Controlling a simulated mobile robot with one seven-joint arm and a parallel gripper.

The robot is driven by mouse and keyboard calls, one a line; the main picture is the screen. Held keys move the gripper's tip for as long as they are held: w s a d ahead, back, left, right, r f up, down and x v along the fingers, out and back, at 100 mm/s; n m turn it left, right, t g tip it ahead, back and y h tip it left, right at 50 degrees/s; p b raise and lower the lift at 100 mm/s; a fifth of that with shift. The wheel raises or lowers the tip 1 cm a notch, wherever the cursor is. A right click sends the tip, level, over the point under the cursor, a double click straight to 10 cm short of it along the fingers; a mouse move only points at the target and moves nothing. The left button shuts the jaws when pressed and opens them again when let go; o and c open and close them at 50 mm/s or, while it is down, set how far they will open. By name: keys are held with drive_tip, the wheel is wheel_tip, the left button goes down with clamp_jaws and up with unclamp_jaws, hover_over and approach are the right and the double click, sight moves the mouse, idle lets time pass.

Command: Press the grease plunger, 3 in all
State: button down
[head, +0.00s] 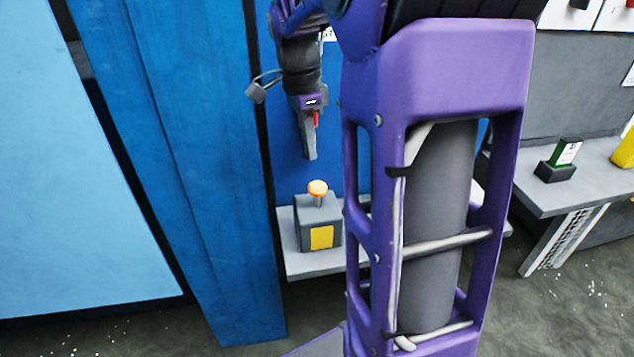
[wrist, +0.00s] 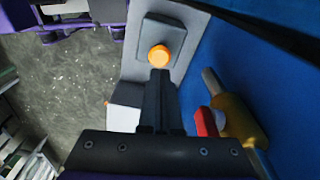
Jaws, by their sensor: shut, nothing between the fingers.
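The grease plunger is an orange knob (head: 317,187) on a short stem, standing up from a dark grey box (head: 312,217) with a yellow label. The stem shows between knob and box. In the wrist view the knob (wrist: 159,55) shows just beyond the fingertips, and the box (wrist: 174,29) lies beneath it. My gripper (head: 311,157) points down above the knob, with a visible gap between them. Its fingers are shut and empty, and they also show together in the wrist view (wrist: 161,74).
The box stands on a grey shelf (head: 308,264) against a blue wall. The wrist view shows a red piece (wrist: 205,121) and a brass-coloured cylinder (wrist: 240,127) by the wall, and a white item (wrist: 126,110) near the shelf. My own column hides part of the shelf.

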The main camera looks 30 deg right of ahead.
sight(312, 186)
drive_tip(key=f+b, duration=0.3)
drive_tip(key=f, duration=0.1)
drive_tip(key=f+b, duration=0.2)
drive_tip(key=f, duration=0.1)
drive_tip(key=shift+d+b, duration=0.35)
wheel_tip(312, 186, down, 4)
drive_tip(key=b, duration=0.3)
drive_tip(key=shift+f, duration=0.25)
drive_tip(key=shift+a+r, duration=0.1)
drive_tip(key=shift+w+a+r+p, duration=0.1)
drive_tip(key=shift+a+r+p, duration=0.2)
drive_tip(key=shift+a, duration=0.45)
drive_tip(key=shift+a+r+p, duration=0.15)
drive_tip(key=shift+a+p, duration=0.2)
drive_tip(key=shift+a, duration=0.4)
drive_tip(key=shift+r, duration=0.15)
